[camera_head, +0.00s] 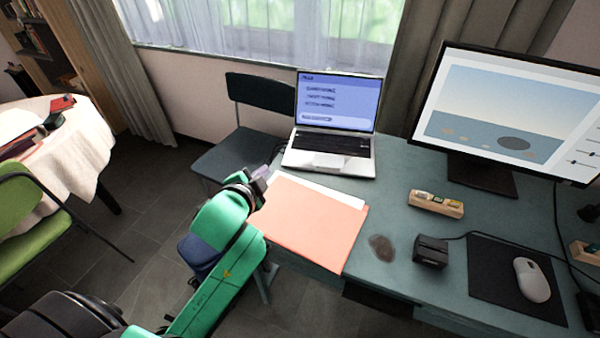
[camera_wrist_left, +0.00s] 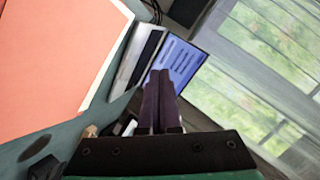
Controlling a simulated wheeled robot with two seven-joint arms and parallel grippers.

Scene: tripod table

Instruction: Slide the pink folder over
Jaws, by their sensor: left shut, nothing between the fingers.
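The pink folder (camera_head: 308,223) lies flat on the left part of the teal desk, with a strip of white paper showing along its far edge. Its near edge reaches the desk's front edge. My left gripper (camera_head: 262,174) is at the folder's far left corner, with its fingers together and empty. I cannot tell whether it touches the folder. In the left wrist view the shut fingers (camera_wrist_left: 160,102) point towards the laptop, and the folder (camera_wrist_left: 52,62) fills the upper left. My right gripper is not in view.
An open laptop (camera_head: 330,140) stands just behind the folder. A dark stain-like patch (camera_head: 382,248), a small black box (camera_head: 431,251) and a wooden block (camera_head: 436,204) are to its right. A monitor (camera_head: 505,115) and a mouse (camera_head: 531,279) on a black mat (camera_head: 490,285) stand further right.

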